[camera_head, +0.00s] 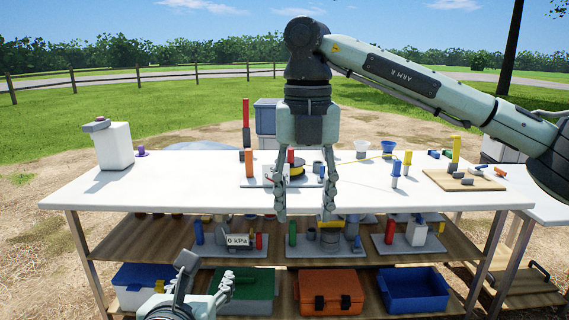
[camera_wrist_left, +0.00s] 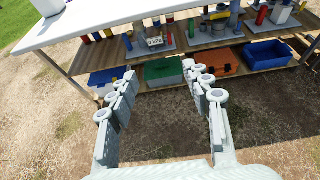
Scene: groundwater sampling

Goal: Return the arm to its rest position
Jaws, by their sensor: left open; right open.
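My right arm (camera_head: 415,82), marked ARM R, reaches in from the right over the white table. Its gripper (camera_head: 304,212) points down with its two fingers apart, in front of the table's front edge, and nothing shows between them. My left gripper (camera_head: 207,275) is low at the bottom of the head view, in front of the lower shelf. In the left wrist view its fingers (camera_wrist_left: 163,88) are spread and empty above bare ground, pointing toward the shelves.
The white table (camera_head: 110,190) carries a white container (camera_head: 113,147), a board (camera_head: 465,181) and several coloured tools. Shelves below hold a blue-and-white box (camera_head: 140,278), an orange case (camera_head: 330,290) and a blue bin (camera_head: 412,290). Sandy ground before the table is clear in the left wrist view.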

